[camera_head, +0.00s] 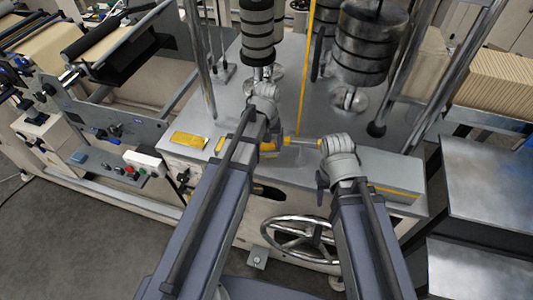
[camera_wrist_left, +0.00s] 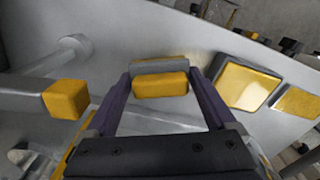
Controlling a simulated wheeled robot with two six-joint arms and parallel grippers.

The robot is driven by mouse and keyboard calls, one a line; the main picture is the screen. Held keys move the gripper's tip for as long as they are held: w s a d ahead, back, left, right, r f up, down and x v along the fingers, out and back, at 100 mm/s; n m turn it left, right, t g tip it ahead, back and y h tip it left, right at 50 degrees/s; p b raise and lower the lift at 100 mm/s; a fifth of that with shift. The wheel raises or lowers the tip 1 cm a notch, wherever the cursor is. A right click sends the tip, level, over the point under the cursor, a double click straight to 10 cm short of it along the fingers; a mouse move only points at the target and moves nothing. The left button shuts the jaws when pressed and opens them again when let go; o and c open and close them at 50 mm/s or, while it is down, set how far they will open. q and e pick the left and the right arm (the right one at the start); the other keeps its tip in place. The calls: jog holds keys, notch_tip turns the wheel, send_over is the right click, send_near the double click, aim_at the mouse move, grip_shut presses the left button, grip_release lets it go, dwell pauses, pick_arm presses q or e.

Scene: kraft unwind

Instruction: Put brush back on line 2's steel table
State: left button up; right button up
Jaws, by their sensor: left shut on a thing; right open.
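My left gripper (camera_head: 268,140) is low over the grey machine deck, at its near edge. In the left wrist view its two fingers (camera_wrist_left: 160,88) are shut on a yellow block with a grey strip, which I take to be the brush (camera_wrist_left: 160,84). In the head view only a little yellow shows at that gripper, and the arm hides the rest. My right gripper (camera_head: 318,143) is open, close by on the right, beside a yellow-ended grey piece (camera_wrist_left: 65,98). Steel tables (camera_head: 490,175) stand at the right; I cannot tell which is line 2's.
Dark rollers on posts (camera_head: 372,45) rise from the deck (camera_head: 235,95) behind my grippers. A yellow pole stands between them. A yellow plate (camera_head: 188,140) lies on the left edge. A handwheel (camera_head: 298,238) sits below the edge. A second steel surface (camera_head: 470,270) is lower right.

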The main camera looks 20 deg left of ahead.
aim_at(267, 145)
pick_arm(q)
jog(key=shift+f+b, duration=0.3)
jog(key=shift+f, duration=0.55)
pick_arm(e)
jog(key=shift+f, duration=0.85)
pick_arm(q)
jog(key=shift+f, duration=0.15)
jog(key=o, duration=0.9)
pick_arm(e)
jog(key=shift+f, duration=0.15)
pick_arm(q)
jog(key=shift+r, duration=0.2)
notch_tip(267, 145, up, 12)
jog(key=p, duration=1.2)
jog(key=s+d+m, duration=0.2)
jog(key=s+d, duration=0.1)
jog(key=s, duration=0.1)
jog(key=s+d+m, duration=0.3)
jog(key=s+d, duration=0.1)
jog(key=s, duration=0.1)
jog(key=s+d+m+y, duration=0.1)
jog(key=s+d+m, duration=0.1)
jog(key=s, duration=0.3)
jog(key=shift+s+d+m, duration=0.1)
jog(key=shift+d+m, duration=0.3)
jog(key=shift+d, duration=0.3)
pick_arm(e)
notch_tip(267, 145, up, 12)
